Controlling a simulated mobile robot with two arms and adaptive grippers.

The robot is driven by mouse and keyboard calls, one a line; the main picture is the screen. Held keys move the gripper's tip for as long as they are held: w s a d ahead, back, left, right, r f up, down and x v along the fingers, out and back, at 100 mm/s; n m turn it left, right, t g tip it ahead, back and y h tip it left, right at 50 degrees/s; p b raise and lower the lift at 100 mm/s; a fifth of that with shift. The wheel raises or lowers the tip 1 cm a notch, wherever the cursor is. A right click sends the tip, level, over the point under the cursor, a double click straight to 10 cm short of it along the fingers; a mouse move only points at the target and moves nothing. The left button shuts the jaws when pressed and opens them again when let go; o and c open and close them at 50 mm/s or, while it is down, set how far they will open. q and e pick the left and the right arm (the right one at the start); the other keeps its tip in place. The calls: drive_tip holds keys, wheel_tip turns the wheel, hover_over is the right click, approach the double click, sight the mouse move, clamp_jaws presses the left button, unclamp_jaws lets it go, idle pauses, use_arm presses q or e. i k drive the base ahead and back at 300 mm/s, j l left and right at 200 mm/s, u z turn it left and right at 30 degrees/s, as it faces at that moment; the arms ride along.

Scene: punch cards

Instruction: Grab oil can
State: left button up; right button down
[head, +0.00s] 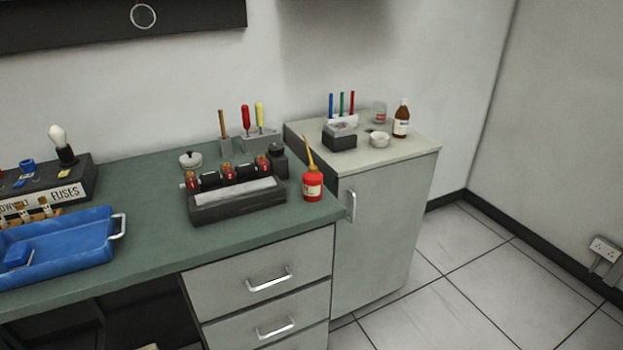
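The oil can (313,187) is a small red bottle with a pale label and a thin yellow-orange spout that leans up to the left. It stands upright near the right end of the green-topped workbench (150,235), close to the front corner. Nothing touches it from the front, and it is fully visible in the head view. Neither of my grippers is in view.
A dark rack with red-capped items (237,200) stands just left of the can. Behind are a screwdriver holder (260,140) and a small dark jar (277,160). A blue tray (70,256) lies left. A lower cabinet (385,215) with bottles adjoins right; the floor there is clear.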

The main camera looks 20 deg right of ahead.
sight(313, 179)
drive_tip(key=i+j+z, duration=0.2)
drive_tip(key=i+j, duration=0.2)
drive_tip(key=i+j+z, duration=0.15)
drive_tip(key=i+j, duration=0.2)
drive_tip(key=j, duration=0.15)
drive_tip(key=i+j+z, duration=0.2)
drive_tip(key=j, duration=0.3)
drive_tip(key=i, duration=0.1)
